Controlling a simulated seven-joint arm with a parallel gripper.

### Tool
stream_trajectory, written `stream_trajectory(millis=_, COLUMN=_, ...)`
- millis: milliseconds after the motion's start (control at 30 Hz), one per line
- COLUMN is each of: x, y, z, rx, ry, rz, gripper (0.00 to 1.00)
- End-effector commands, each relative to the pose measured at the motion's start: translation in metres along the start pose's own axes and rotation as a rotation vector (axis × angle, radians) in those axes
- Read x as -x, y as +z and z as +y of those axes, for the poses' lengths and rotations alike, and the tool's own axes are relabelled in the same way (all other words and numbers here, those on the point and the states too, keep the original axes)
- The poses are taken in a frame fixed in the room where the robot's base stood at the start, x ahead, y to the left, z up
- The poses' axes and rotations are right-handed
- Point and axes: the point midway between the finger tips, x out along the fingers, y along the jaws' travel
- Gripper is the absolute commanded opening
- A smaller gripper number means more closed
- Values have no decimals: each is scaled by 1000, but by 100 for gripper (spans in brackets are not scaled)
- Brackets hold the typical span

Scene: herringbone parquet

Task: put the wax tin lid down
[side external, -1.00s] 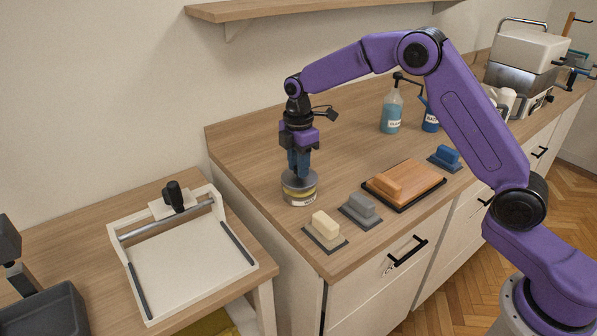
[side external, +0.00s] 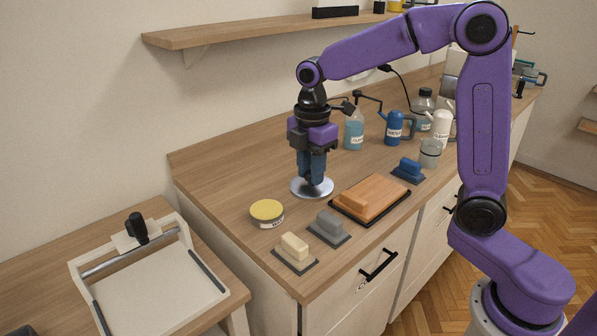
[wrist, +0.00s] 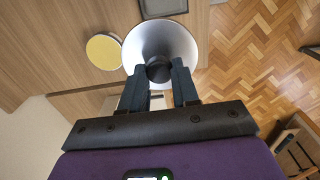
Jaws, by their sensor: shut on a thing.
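The wax tin lid (side external: 327,189) is a round silvery disc with a dark knob. It also shows in the wrist view (wrist: 178,38), with the knob between my fingertips. My gripper (side external: 312,180) is shut on the lid's knob, and its fingers also show in the wrist view (wrist: 159,75). The lid is at or just above the wooden counter; I cannot tell whether it touches. The wax tin (side external: 267,212) stands uncovered to the left of the lid, showing yellow wax; it is also in the wrist view (wrist: 104,51).
An orange block on a black tray (side external: 369,198) lies right of the lid. Grey (side external: 329,227) and cream (side external: 295,252) blocks sit on pads near the front edge. Bottles, including a blue one (side external: 394,128), stand farther back. Counter behind and left of the lid is clear.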

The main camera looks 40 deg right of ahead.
Motion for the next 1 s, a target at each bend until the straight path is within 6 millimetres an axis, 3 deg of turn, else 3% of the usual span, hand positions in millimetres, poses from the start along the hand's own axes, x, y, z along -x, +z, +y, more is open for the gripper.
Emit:
stream_trajectory(millis=300, x=-15, y=71, z=0, rx=-7, ry=-2, rz=0, gripper=1)
stream_trajectory(millis=400, x=-19, y=85, z=0, rx=-5, ry=-2, rz=0, gripper=1)
stream_trajectory(millis=567, x=-28, y=89, z=17, rx=0, ry=-2, rz=0, gripper=1)
stream_trajectory(millis=1000, x=-62, y=91, z=92, rx=0, ry=-2, rz=0, gripper=1)
